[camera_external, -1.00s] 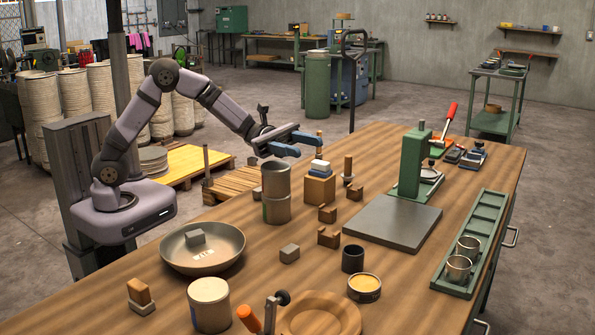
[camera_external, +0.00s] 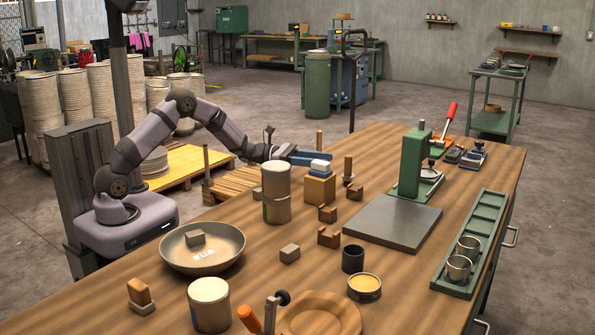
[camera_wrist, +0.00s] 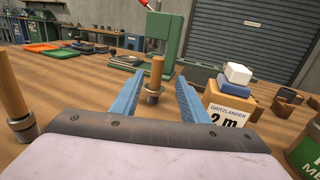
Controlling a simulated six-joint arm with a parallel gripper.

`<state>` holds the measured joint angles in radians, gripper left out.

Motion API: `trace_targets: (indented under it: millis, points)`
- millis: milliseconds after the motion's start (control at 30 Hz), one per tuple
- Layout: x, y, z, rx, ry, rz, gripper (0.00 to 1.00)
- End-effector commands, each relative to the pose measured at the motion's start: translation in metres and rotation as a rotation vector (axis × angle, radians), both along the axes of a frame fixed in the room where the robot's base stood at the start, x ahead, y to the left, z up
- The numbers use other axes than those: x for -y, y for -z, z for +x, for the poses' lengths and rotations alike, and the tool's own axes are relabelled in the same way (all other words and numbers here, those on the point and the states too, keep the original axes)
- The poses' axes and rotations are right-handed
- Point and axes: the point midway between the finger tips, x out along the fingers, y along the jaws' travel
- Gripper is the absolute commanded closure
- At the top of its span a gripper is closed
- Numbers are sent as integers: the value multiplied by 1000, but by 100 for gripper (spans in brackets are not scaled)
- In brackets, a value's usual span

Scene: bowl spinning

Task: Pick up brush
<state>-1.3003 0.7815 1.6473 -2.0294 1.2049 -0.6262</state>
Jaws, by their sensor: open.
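An upright, brush-like tool with a wooden handle and metal collar (camera_wrist: 155,80) stands on the table. In the wrist view it shows between and beyond my fingers, apart from them. It also shows in the external view (camera_external: 348,168), right of the wooden block. My gripper (camera_wrist: 161,84) is open and empty, with blue fingers. In the external view my gripper (camera_external: 318,158) is level, low behind the block, pointing right. A second similar tool (camera_wrist: 12,100) stands left of my gripper in the wrist view; its handle shows behind my gripper (camera_external: 319,138). Bristles cannot be made out.
A wooden block (camera_wrist: 228,106) with a blue and a white piece on top stands close to my right finger. A tall can (camera_external: 276,197) stands left of the block in the external view. A green press (camera_external: 412,165) stands beyond the tool.

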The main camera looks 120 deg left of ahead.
Motion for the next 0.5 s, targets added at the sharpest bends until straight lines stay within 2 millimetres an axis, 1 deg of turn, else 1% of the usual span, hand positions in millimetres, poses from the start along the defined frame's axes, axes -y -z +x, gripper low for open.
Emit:
trace_targets:
  millis: [67, 233, 333, 500]
  points:
    - [-2, -1, 6, 0, 1, -1, 59]
    - [-3, 0, 9, 0, 0, -1, 59]
    - [-5, -2, 14, 0, 1, -1, 59]
    - [-14, -4, 31, 0, 3, 0, 59]
